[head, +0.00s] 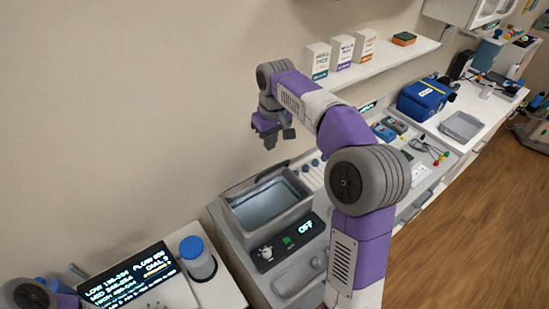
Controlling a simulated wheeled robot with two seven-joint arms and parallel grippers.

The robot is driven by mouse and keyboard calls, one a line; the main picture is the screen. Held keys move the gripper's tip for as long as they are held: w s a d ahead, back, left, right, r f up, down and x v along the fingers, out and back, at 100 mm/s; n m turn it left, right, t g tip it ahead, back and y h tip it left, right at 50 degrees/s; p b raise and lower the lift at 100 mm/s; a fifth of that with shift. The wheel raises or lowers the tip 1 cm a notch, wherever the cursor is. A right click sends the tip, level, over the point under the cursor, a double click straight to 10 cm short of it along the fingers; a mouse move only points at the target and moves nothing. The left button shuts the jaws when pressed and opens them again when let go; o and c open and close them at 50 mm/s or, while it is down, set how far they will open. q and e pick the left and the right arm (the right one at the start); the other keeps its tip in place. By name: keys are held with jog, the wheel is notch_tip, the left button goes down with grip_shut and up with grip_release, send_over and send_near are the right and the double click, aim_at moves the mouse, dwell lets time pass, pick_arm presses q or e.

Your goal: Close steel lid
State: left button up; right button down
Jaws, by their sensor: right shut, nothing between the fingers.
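A steel bath (297,211) is set in the counter against the wall, with its inside and pale blue-grey contents visible from above. Its steel lid (256,184) appears to be raised along the back edge, seen nearly edge-on, with a dark handle-like bar; its exact angle is hard to tell. My right gripper (270,139) hangs above and behind the bath, near the wall, fingers pointing down. It is shut and empty, apart from the lid. My left gripper is not visible; only a piece of my left arm shows at the lower left corner.
A control panel (290,241) reading OFF is on the bath's front. A blue-capped jar (198,262) and a display board (130,279) stand at left. A wall shelf (385,58) holds boxes. A blue case (423,98) and grey tray (461,126) lie farther right.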

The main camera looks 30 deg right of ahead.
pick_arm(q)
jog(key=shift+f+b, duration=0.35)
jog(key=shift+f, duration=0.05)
pick_arm(e)
jog(key=shift+s+d+f, duration=0.1)
jog(key=shift+s+f, duration=0.3)
jog(key=shift+f, duration=0.3)
jog(key=shift+s+a+f, duration=0.1)
jog(key=shift+s+f, duration=0.3)
jog(key=shift+f, duration=0.3)
jog(key=shift+s+d+f, duration=0.1)
jog(key=shift+s+f, duration=0.3)
jog(key=shift+f, duration=0.3)
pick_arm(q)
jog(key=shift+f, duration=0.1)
pick_arm(e)
jog(key=shift+f, duration=0.15)
